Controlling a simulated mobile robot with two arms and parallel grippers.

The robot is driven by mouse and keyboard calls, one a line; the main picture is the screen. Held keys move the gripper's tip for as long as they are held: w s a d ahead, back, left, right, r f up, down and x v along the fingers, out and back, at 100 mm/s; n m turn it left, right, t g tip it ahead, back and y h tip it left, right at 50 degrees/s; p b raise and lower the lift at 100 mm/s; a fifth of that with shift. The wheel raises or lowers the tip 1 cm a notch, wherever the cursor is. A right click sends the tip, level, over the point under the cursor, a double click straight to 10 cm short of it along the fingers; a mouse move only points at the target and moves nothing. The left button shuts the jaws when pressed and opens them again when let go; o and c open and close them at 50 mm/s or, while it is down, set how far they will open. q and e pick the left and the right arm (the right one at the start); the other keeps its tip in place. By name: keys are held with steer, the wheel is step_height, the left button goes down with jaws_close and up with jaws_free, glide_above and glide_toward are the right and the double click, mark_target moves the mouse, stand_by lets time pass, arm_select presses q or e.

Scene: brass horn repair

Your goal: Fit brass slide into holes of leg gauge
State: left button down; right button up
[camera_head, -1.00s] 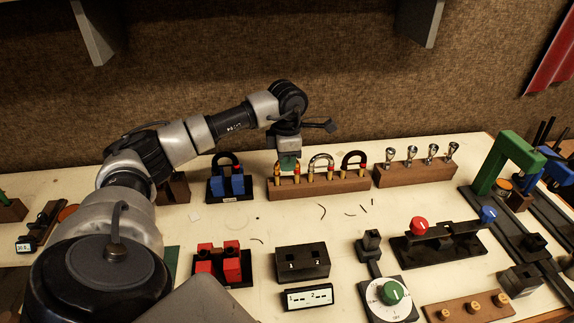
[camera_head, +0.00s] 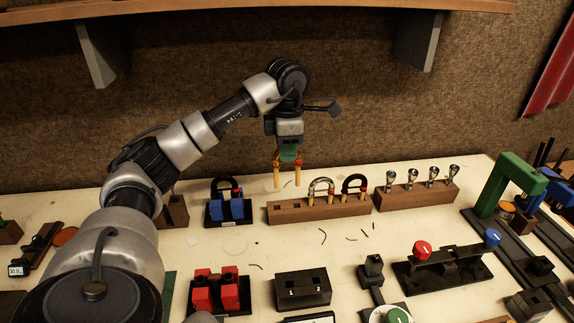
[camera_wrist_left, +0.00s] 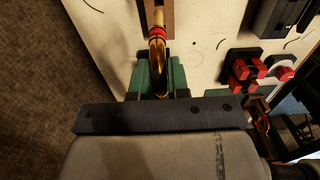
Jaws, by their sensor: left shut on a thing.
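My left gripper (camera_head: 289,155) has green fingers and is shut on a brass slide (camera_head: 277,174). The slide's two legs hang down with red bands, clear above the wooden rack. In the left wrist view the brass slide (camera_wrist_left: 157,45) sits between the green fingers of the gripper (camera_wrist_left: 158,72). The slide's bend is hidden by the gripper in the head view. The leg gauge (camera_head: 303,291) looks like the black block with two square holes in its top, at front centre, apart from the gripper and slide. My right gripper is not in view.
The wooden rack (camera_head: 290,214) holds a silver slide (camera_head: 320,188) and a dark slide (camera_head: 354,187); its left holes are empty. Mouthpieces stand in another rack (camera_head: 415,196). Red blocks (camera_head: 216,290) stand left of the gauge. Thin dark scraps lie on open bench between.

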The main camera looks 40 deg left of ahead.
arm_select(q)
steer(key=shift+r, duration=0.25)
steer(key=shift+r+p, duration=0.6)
steer(key=shift+p, duration=0.05)
steer(key=shift+r+p, duration=1.75)
steer(key=shift+r, duration=0.1)
